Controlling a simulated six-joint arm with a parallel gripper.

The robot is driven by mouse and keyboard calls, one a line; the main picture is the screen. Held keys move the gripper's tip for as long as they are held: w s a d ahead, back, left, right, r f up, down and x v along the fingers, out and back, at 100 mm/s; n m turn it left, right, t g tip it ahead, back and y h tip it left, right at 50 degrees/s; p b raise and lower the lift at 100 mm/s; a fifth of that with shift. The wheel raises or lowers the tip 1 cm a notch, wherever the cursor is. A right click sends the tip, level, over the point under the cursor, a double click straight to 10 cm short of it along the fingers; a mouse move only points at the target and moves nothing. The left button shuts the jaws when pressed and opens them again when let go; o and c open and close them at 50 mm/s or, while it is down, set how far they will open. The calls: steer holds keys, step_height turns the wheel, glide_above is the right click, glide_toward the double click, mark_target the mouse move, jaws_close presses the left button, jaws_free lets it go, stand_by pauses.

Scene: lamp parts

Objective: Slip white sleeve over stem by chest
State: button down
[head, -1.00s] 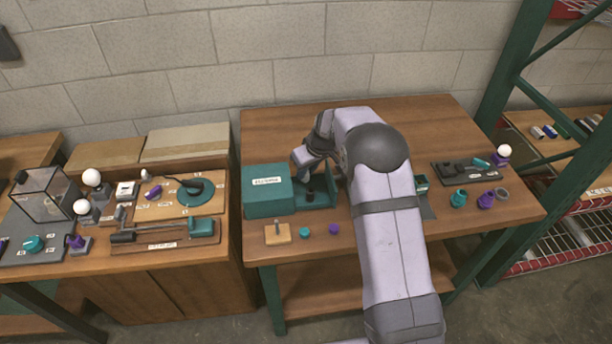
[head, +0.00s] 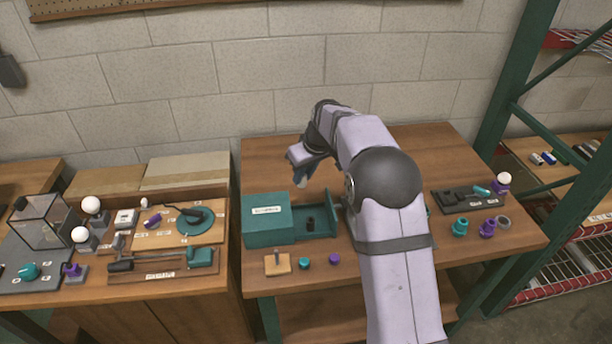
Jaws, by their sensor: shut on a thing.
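A wooden block with a short upright stem (head: 277,263) stands in front of the teal chest (head: 266,220). The chest's drawer (head: 319,232) is open to the right, with a small dark thing (head: 310,224) in it. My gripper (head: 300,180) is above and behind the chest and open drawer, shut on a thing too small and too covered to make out. I cannot pick out a white sleeve.
A small teal part (head: 305,263) and a purple part (head: 334,259) lie right of the stem block. A dark tray (head: 463,200) and several teal, purple and grey parts are at the right. The back left of the table is clear.

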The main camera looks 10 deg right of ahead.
step_height(320, 180, up, 6)
steer(key=s+a+p, duration=0.1)
steer(key=a+p, duration=0.1)
steer(key=p, duration=0.3)
steer(key=n+g+y+p, duration=0.3)
steer(key=n+g+p, duration=0.1)
steer(key=n, duration=0.8)
glide_above(276, 251)
step_height(276, 251, down, 6)
steer(key=shift+d+r+n, duration=0.2)
steer(key=shift+d+n, duration=0.2)
steer(key=shift+n, duration=0.1)
steer(key=shift+f, duration=0.2)
steer(key=shift+f+b, duration=1.1)
steer(key=shift+f, duration=1.2)
steer(key=shift+f, duration=0.1)
steer(key=shift+f+b, duration=1.9)
steer(key=shift+b, duration=0.5)
